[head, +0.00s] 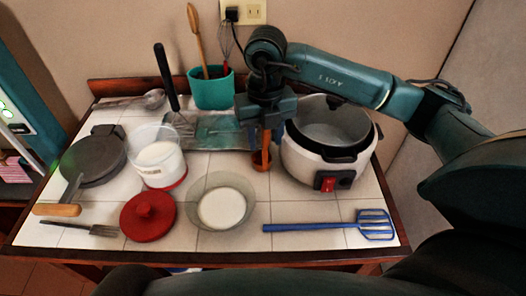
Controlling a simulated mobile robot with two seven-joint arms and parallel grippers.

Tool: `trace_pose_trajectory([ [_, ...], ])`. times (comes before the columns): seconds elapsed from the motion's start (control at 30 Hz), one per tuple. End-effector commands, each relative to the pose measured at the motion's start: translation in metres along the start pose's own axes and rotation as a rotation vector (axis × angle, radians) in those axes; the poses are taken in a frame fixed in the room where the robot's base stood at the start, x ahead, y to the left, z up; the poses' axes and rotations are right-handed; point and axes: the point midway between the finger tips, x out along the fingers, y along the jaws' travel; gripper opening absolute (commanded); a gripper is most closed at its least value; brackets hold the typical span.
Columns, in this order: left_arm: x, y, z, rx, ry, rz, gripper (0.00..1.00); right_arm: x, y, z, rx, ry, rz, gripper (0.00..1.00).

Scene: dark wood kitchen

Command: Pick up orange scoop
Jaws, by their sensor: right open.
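The orange scoop (261,158) stands near the middle back of the tiled counter, just left of the rice cooker. Its handle rises toward my right gripper (266,122), and its cup end is low, at the counter. My right gripper points down from above, at the top of the scoop's handle. Its fingers are open around or just in front of the handle; the overlap hides which. My left gripper is not in the picture.
A white rice cooker (330,148) stands close right of the scoop. A teal utensil pot (211,90) is behind, a glass bowl (220,203) in front. A clear container (156,160), red lid (148,215) and blue spatula (335,226) also lie on the counter.

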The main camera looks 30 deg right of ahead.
Motion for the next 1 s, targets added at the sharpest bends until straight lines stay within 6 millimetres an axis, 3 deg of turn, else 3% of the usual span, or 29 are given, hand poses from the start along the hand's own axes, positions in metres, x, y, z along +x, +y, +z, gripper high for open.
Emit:
trace_pose_trajectory([
  [0.13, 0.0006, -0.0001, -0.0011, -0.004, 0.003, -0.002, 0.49, -0.0001, -0.0001, 0.0002, 0.000, 0.000, 0.000, 0.41],
  [0.63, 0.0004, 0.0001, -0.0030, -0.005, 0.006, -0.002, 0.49, -0.0006, 0.0002, 0.0002, 0.000, -0.001, 0.001, 0.00],
  [1.0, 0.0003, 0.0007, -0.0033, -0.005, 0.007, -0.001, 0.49, -0.0008, 0.0003, 0.0003, 0.000, -0.001, 0.001, 0.00],
])
